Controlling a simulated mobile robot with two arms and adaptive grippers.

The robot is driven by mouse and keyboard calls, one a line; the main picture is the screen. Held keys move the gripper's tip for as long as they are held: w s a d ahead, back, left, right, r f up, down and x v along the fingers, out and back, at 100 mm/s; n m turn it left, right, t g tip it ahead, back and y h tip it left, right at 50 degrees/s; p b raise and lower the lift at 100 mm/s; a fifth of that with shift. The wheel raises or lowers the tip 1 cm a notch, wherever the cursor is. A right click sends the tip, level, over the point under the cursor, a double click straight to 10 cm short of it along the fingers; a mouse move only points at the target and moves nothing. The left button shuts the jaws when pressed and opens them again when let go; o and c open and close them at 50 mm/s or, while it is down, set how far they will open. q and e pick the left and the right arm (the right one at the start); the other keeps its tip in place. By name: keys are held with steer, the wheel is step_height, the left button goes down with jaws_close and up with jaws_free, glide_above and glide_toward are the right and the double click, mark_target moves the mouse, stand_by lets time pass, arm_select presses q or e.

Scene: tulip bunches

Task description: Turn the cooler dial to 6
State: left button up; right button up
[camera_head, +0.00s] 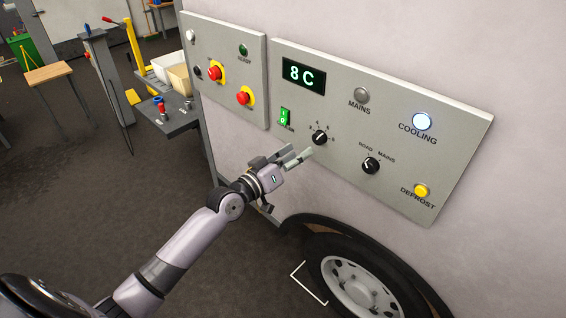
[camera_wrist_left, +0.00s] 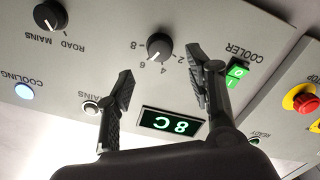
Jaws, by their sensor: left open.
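The cooler dial (camera_head: 319,138) is a round black knob with a white pointer on the grey control panel (camera_head: 440,150). In the left wrist view, which is upside down, the dial (camera_wrist_left: 160,47) has numbers from 2 to 8 around it. The display (camera_head: 304,76) above reads 8 C. My left gripper (camera_head: 299,156) is open and empty, just below and left of the dial. In the wrist view its two fingers (camera_wrist_left: 161,82) stand apart, with the dial beyond them, between their tips.
Beside the dial are a lit green cooler switch (camera_head: 285,116) and the road/mains dial (camera_head: 370,166). A second panel with red stop buttons (camera_head: 243,98) is to the left. A wheel (camera_head: 360,285) and its arch lie below.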

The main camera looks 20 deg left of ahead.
arm_select(q)
steer(key=v, duration=0.5)
steer(key=shift+s+a, duration=0.1)
steer(key=shift+s, duration=0.2)
steer(key=s+a+f+g+y, duration=0.1)
steer(key=a+f+g+y, duration=0.1)
steer(key=f, duration=0.9)
steer(key=s+a+f+g+y, duration=0.1)
steer(key=a+f+g+y, duration=0.1)
steer(key=f, duration=0.9)
steer(key=s+a+f+g+y+b, duration=0.1)
steer(key=s+f+g, duration=0.1)
steer(key=s+f, duration=0.5)
steer(key=s+f+g, duration=0.1)
steer(key=s+f, duration=0.2)
steer(key=f, duration=0.7)
steer(key=s+d+f+m+g+y+b, duration=0.15)
steer(key=s+f+g, duration=0.35)
steer(key=s+f, duration=1.3)
steer(key=s+d+f+m+g, duration=0.1)
steer(key=s+d+f+g, duration=0.1)
steer(key=s, duration=0.7)
steer(key=s+d+f+m+g, duration=0.2)
steer(key=s+f, duration=0.1)
steer(key=s, duration=0.6)
steer(key=shift+s+d, duration=0.15)
steer(key=shift+s, duration=0.15)
